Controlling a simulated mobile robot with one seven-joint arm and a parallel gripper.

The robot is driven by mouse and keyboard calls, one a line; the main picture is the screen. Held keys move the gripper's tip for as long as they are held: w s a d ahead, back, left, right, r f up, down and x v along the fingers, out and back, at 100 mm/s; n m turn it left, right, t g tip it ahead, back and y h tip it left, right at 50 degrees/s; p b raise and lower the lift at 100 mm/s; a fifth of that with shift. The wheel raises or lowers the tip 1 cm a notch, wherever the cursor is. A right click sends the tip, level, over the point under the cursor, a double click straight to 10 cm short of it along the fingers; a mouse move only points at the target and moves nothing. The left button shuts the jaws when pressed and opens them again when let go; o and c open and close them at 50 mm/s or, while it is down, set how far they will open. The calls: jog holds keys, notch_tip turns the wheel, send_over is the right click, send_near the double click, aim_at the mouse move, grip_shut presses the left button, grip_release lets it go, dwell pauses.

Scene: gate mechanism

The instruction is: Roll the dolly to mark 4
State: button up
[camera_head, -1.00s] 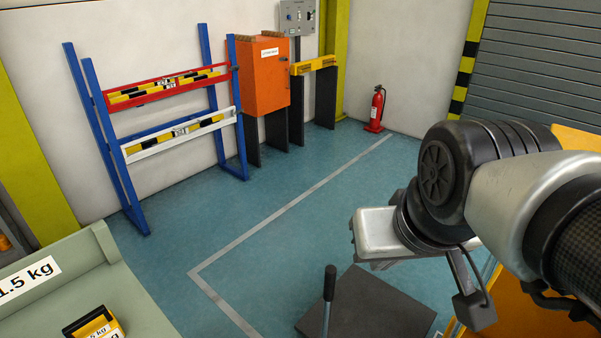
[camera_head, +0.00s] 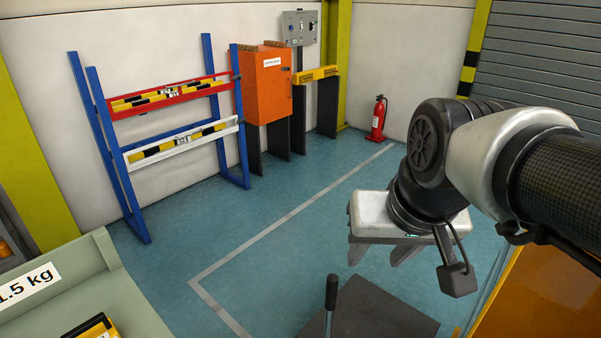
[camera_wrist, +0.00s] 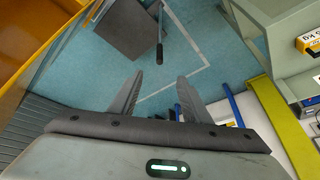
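The dolly (camera_head: 378,312) is a dark grey flat platform at the bottom of the head view, cut off by the frame edge. Its upright handle (camera_head: 331,293) has a black grip. In the wrist view the platform (camera_wrist: 130,32) is at the top, with the handle (camera_wrist: 159,48) at its right side. My gripper (camera_head: 382,258) is above the floor, behind the dolly in the head view. The wrist view shows its two fingers (camera_wrist: 160,77) spread apart with nothing between them; the handle is beyond the tips, apart from them. No number 4 is readable on the floor.
A pale line (camera_head: 270,228) runs over the clear blue floor. A blue rack (camera_head: 112,155), an orange cabinet (camera_head: 268,88) and a fire extinguisher (camera_head: 377,118) stand along the wall. A green bench (camera_head: 120,300) is at left, an orange panel (camera_head: 545,295) at right.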

jog(key=w+a+f+m+g+b, duration=0.1)
jog(key=w+f+m+g, duration=0.1)
jog(key=w+f, duration=0.3)
jog(key=w+f+m+g+b, duration=0.15)
jog(key=w+f, duration=0.25)
jog(key=w, duration=0.4)
jog(key=m+g+b, duration=0.2)
send_over(331, 295)
jog(key=w, duration=0.1)
jog(key=shift+t, duration=0.25)
notch_tip(331, 295, down, 13)
jog(key=shift+w+d+r, duration=0.1)
jog(key=shift+d+r, duration=0.05)
jog(key=shift+r, duration=0.05)
jog(key=shift+w+f+m, duration=0.15)
jog(key=shift+f+m, duration=0.1)
jog(key=shift+f, duration=0.35)
notch_tip(331, 295, down, 17)
jog(key=shift+r+b, duration=0.15)
jog(key=shift+b, duration=0.6)
grip_shut()
